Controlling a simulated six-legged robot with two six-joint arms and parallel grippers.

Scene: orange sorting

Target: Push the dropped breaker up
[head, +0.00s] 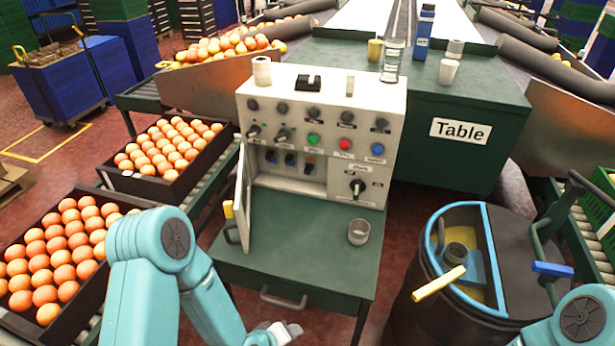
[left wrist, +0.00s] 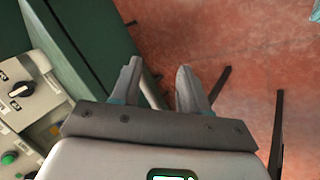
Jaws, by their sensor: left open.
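The pale control box (head: 322,120) stands on a green cabinet. Its small door (head: 243,195) hangs open on the left. Inside the opening is a row of small dark breakers (head: 290,160); they are too small to tell which one is down. My left gripper (head: 287,331) is low in front of the cabinet, below and apart from the breakers. In the left wrist view its two fingers (left wrist: 160,82) are spread and empty above the red floor. That view shows part of the box at left, with a black knob (left wrist: 20,90). My right gripper is out of view.
Crates of oranges (head: 115,172) lie on the left conveyor. A dark round bin (head: 420,285) with a yellow handle stands at right. Bottles and cups sit on the green table (head: 490,95) behind.

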